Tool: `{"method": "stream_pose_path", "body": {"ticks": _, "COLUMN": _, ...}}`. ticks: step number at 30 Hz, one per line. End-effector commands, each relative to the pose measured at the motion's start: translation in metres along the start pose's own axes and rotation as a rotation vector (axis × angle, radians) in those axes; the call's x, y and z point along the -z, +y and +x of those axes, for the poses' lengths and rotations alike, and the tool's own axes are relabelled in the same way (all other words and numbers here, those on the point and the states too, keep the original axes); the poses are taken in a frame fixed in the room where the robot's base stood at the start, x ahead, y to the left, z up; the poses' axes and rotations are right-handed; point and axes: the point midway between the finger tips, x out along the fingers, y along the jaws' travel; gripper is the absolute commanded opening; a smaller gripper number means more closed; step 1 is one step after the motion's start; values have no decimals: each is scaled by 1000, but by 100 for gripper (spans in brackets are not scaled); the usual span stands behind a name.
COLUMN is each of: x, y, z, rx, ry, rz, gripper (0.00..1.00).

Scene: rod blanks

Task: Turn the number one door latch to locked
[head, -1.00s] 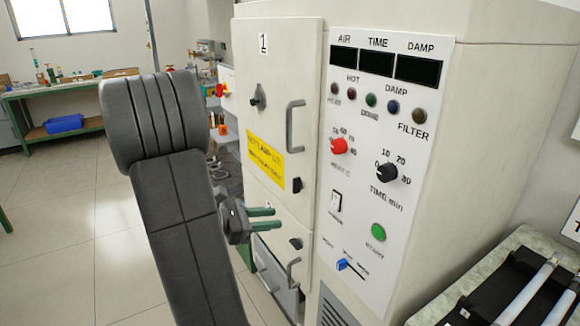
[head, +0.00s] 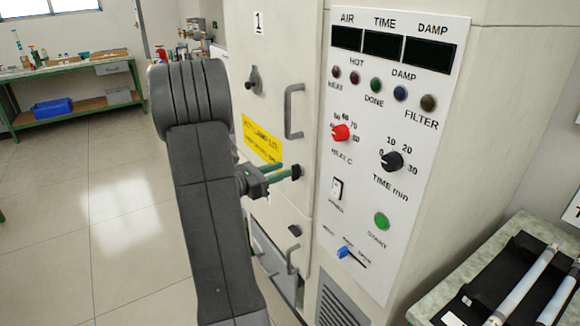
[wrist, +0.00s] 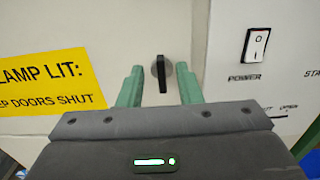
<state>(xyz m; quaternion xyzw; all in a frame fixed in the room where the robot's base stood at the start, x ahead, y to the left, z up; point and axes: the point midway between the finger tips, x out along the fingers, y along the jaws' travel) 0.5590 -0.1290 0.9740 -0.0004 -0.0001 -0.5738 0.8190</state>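The number one door (head: 270,45) is a pale panel marked "1" on the machine, and it looks closed. Its small black latch (head: 296,172) sits at the lower right of the door, below the grey handle. In the wrist view the latch (wrist: 162,74) shows as an upright black lever on a round base. My gripper (head: 281,173) has green fingers pointing at the latch. In the wrist view my gripper (wrist: 160,88) is open, with one finger on each side of the lever in the picture. I see no contact, and the remaining depth is hard to judge.
A grey door handle (head: 292,112), a black knob (head: 254,80) and a yellow sign (head: 262,140) are on the door. A second black latch (head: 294,231) is on the lower door. The control panel (head: 360,180) with switches and dials is close on the right.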

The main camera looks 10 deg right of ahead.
Motion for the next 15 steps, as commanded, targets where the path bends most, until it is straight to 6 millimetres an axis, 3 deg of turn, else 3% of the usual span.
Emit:
{"method": "stream_pose_path", "body": {"ticks": 6, "x": -1, "y": 0, "z": 30, "rx": 3, "ry": 0, "rz": 1, "gripper": 32}}
{"method": "stream_pose_path", "body": {"ticks": 15, "x": 0, "y": 0, "z": 41, "rx": 0, "ry": 1, "rz": 0, "gripper": 32}}
